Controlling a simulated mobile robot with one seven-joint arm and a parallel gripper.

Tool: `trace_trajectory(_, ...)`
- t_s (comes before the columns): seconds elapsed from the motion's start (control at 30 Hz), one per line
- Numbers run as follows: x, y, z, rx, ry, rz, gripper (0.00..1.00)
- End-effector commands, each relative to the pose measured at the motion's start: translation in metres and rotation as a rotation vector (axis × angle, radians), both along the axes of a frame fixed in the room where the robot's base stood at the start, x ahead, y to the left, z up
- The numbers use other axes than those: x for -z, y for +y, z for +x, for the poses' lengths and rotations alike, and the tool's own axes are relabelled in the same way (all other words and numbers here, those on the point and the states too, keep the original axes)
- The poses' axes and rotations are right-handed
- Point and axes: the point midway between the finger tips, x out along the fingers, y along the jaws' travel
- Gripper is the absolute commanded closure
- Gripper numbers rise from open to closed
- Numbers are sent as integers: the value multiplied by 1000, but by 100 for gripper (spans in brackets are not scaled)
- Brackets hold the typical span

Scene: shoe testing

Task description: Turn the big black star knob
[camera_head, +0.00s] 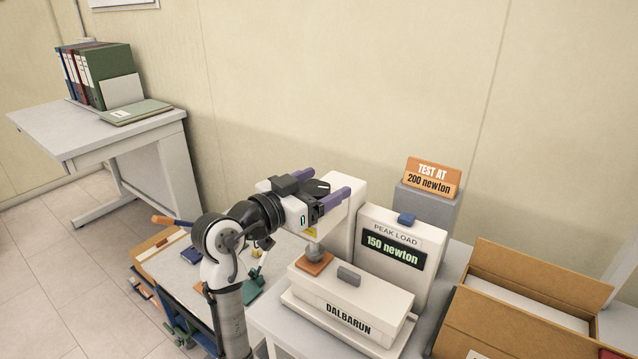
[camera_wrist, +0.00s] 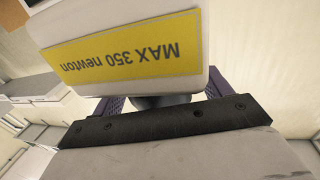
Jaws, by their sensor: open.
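The big black star knob (camera_head: 317,187) shows as a dark shape at the top of the white test stand in the head view, mostly hidden by my gripper. My gripper (camera_head: 328,182) is open, with its purple fingers on either side of the knob. In the wrist view the fingers (camera_wrist: 160,96) also stand left and right of a dark round part, likely the knob (camera_wrist: 160,101). A white housing with a yellow "MAX 350 newton" label (camera_wrist: 130,48) covers most of it. I cannot tell whether the fingers touch the knob.
The stand's display (camera_head: 393,246) reads "PEAK LOAD 150 newton". An orange sign (camera_head: 434,177) behind it says "TEST AT 200 newton". The white "DALBARUN" base (camera_head: 348,309) is in front. An open cardboard box (camera_head: 530,272) is at right. A desk with binders (camera_head: 60,137) is far left.

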Motion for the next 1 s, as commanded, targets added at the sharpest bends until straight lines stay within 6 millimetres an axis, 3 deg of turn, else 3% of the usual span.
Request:
trace_trajectory(0.13, 0, 0, 0, 0, 0, 0, 24)
trace_trajectory(0.47, 0, 0, 0, 0, 0, 0, 68)
trace_trajectory(1.0, 0, -1, -2, 159, 0, 0, 68)
